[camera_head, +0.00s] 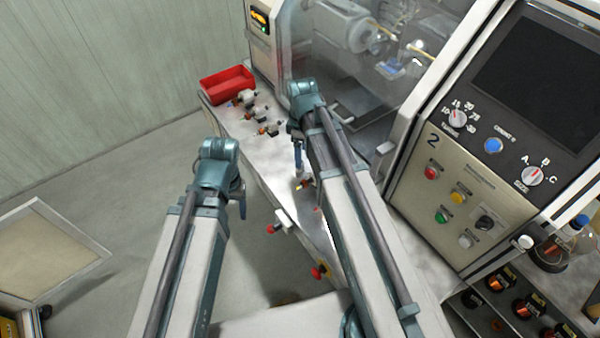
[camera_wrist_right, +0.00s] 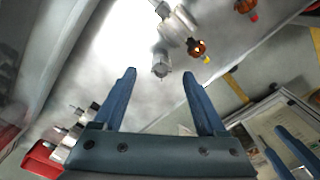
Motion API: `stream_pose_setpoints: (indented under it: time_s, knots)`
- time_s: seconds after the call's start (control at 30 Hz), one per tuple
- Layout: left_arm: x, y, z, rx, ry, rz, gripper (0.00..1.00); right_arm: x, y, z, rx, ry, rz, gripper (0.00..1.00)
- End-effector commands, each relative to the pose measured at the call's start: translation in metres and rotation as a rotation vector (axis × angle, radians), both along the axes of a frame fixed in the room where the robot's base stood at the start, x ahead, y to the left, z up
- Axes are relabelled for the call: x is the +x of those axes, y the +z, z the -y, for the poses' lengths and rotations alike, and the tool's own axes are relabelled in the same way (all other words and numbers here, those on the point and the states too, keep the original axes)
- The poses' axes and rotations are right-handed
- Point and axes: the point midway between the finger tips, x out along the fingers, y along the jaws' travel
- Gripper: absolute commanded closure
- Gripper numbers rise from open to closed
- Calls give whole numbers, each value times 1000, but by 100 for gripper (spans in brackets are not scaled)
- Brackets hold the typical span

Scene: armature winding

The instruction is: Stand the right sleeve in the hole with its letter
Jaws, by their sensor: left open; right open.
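A small grey cylinder (camera_wrist_right: 160,62) shows in the right wrist view, ahead of and between the fingertips of my right gripper (camera_wrist_right: 160,78); it may be a sleeve, but I read no letter on it. The open fingers do not touch it. In the head view my right gripper (camera_head: 300,165) points down over the bench, partly behind its own arm. My left gripper (camera_head: 241,203) is open and empty, left of the bench's edge; its blue fingers also show in the right wrist view (camera_wrist_right: 290,152). I can make out no lettered hole.
Armatures (camera_head: 268,130) lie on the bench (camera_head: 240,128) near a red bin (camera_head: 228,84). Another armature (camera_wrist_right: 178,24) lies near the grey cylinder. Red-ended parts (camera_head: 272,229) sit along the bench's front edge. The machine's control panel (camera_head: 460,195) stands at the right.

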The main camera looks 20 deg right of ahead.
Motion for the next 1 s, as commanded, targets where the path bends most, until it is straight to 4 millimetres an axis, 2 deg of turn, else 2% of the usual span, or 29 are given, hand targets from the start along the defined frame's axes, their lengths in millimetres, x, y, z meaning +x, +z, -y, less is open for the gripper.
stream_pose_setpoints:
  time_s: [0.23, 0.6, 0.9, 1.0]
  knots:
    - [0, -9, 0, 0, 0, 0, 32, 0, -9, -1, 0, 0, 0, 26]
    - [0, -51, 0, 2, -8, 0, 32, 1, -51, -5, 0, 0, 0, 26]
    - [0, -51, 0, 2, -10, 0, 32, 1, -51, -5, 0, 0, 0, 26]
    - [0, -51, 0, 2, -9, 0, 32, 1, -51, -5, 0, 0, 0, 44]
